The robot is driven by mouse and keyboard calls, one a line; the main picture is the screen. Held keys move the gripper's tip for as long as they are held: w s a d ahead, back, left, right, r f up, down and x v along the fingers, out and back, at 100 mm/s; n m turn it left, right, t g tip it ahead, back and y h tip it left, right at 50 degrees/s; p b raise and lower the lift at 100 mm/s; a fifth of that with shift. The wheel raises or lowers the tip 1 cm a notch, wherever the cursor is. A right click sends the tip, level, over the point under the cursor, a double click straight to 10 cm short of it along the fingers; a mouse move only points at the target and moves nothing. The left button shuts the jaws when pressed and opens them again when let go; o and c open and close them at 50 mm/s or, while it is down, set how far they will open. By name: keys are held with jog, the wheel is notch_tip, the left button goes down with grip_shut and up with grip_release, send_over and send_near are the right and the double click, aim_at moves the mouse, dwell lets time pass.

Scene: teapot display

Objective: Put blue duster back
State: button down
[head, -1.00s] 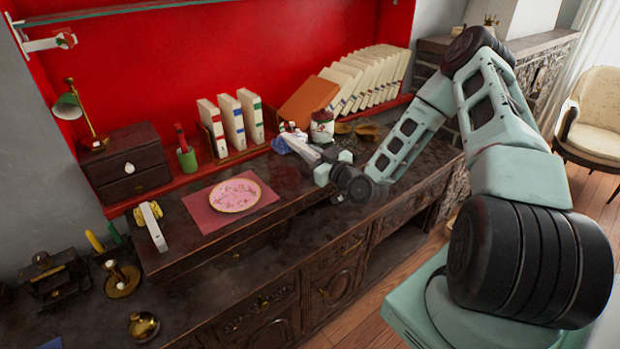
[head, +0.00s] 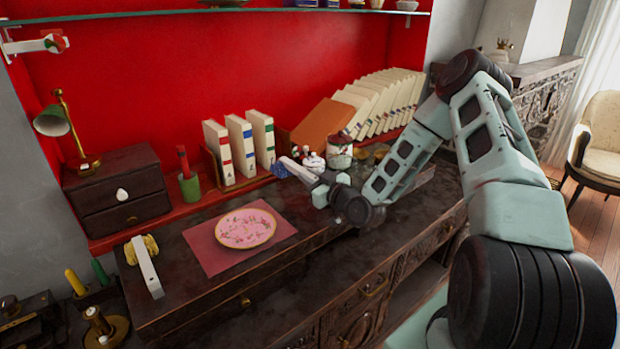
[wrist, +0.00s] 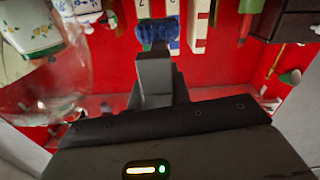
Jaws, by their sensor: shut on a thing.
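The blue duster (head: 280,171) has a fluffy blue head, which shows beyond my fingertips at the back of the desk, in front of the white books. In the wrist view the duster (wrist: 157,30) is at the top middle, at the end of my fingers. My gripper (head: 299,171) is shut on it; the fingers also show in the wrist view (wrist: 155,72). Most of the duster's handle is hidden by the gripper. A white-handled tool with a yellow head (head: 148,268) lies at the desk's left end.
A floral jar (head: 339,152) and small figures (head: 312,160) stand close beside my gripper. White books (head: 242,145) stand behind. A pink plate (head: 246,228) lies on a red mat (head: 205,241). A dark drawer box (head: 118,190) and lamp (head: 55,122) are left. A glass shelf (head: 200,13) crosses above.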

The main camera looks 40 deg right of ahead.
jog(key=shift+f+b, duration=2.15)
jog(key=shift+f, duration=1.35)
jog(key=shift+f+b, duration=0.45)
jog(key=shift+f, duration=0.05)
jog(key=c, duration=1.2)
grip_release()
jog(key=s+b, duration=0.1)
jog(key=s, duration=1.6)
jog(key=shift+s+d, duration=0.2)
jog(key=shift+d, duration=0.1)
